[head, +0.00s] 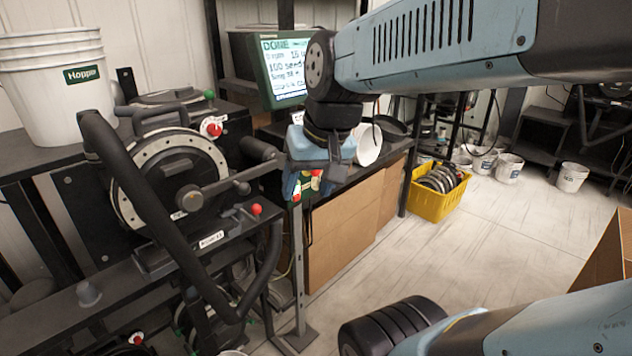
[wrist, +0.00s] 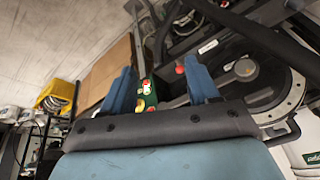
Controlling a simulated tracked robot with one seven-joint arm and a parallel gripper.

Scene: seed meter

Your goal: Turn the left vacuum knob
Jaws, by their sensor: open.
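Red knobs show on the seed meter (head: 172,180), a black machine with a pale dotted ring. One red knob (head: 211,127) sits on a white disc at the ring's upper right. Another red ball knob (head: 256,209) is on a small lever at the right of the meter's base. A third (head: 137,339) is low at the bottom. I cannot tell which is the left vacuum knob. My gripper (head: 308,187) is open and empty, right of the meter. In the wrist view its blue fingers (wrist: 160,68) stand apart, with a green box (wrist: 147,94) with coloured buttons visible between them.
A thick black curved bar (head: 155,215) crosses in front of the meter. A display screen (head: 284,68) stands behind my gripper. A white hopper bucket (head: 55,90) is at the far left. A yellow crate (head: 428,207) stands on the open floor to the right.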

